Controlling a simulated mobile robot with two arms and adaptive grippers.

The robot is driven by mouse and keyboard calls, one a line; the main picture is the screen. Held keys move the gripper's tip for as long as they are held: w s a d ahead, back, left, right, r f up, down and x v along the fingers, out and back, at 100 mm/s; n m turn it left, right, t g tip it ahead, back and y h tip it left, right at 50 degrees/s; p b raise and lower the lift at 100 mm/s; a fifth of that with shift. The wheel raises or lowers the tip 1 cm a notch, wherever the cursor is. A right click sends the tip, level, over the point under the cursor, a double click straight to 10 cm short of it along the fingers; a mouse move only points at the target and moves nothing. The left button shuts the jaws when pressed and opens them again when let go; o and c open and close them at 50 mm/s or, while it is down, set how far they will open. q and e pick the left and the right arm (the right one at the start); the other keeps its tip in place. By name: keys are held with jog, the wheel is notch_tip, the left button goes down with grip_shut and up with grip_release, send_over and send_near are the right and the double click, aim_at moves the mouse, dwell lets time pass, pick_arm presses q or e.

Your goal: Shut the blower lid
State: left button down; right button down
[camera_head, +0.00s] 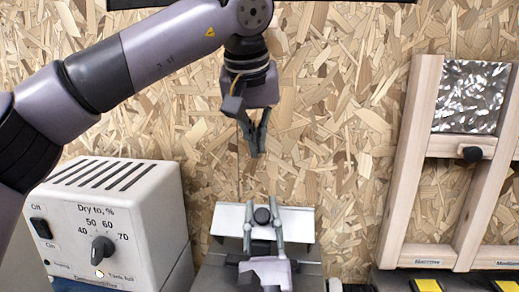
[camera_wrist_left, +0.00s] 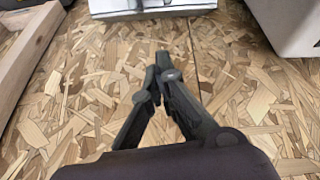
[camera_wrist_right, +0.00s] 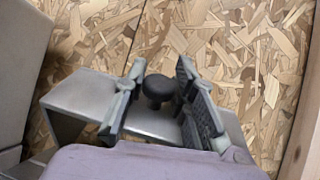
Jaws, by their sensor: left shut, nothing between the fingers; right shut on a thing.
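The blower lid (camera_head: 228,218) is a pale metal plate with a round black knob (camera_head: 262,215), low in the middle of the head view. The lid (camera_wrist_right: 80,95) and knob (camera_wrist_right: 158,88) also show in the right wrist view. My right gripper (camera_head: 262,202) is shut on the knob, with one finger on each side of it. The lid's hinge and how far it stands open are not clear. My left gripper (camera_head: 256,155) is shut and empty, hanging above the lid in front of the chipboard wall. Its closed fingertips show in the left wrist view (camera_wrist_left: 160,68).
A white dehumidifier-like box (camera_head: 110,220) with a dial and switch stands to the left of the lid. A wooden frame (camera_head: 408,165) with a foil panel (camera_head: 472,97) stands on the right. The chipboard wall (camera_head: 340,120) is close behind the lid.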

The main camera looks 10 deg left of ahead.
aim_at(261, 208)
pick_arm(q)
jog(key=x, duration=0.7)
jog(key=shift+w+f, duration=0.1)
jog(key=shift+f, duration=0.2)
jog(key=shift+s+d+f, duration=0.25)
jog(key=shift+s+f, duration=0.4)
jog(key=shift+s, duration=0.25)
jog(key=shift+s+d+f, duration=0.1)
jog(key=shift+s+f, duration=0.4)
jog(key=shift+s, duration=0.15)
jog(key=shift+s+d+f, duration=0.1)
jog(key=shift+s+f, duration=0.2)
jog(key=shift+s, duration=0.3)
jog(key=shift+s+d+f, duration=0.15)
jog(key=shift+s, duration=0.2)
pick_arm(e)
jog(key=shift+w+d, duration=0.1)
jog(key=c, duration=1.7)
grip_release()
pick_arm(q)
jog(key=shift+s+a, duration=0.1)
jog(key=shift+a, duration=0.1)
pick_arm(e)
jog(key=o, duration=0.4)
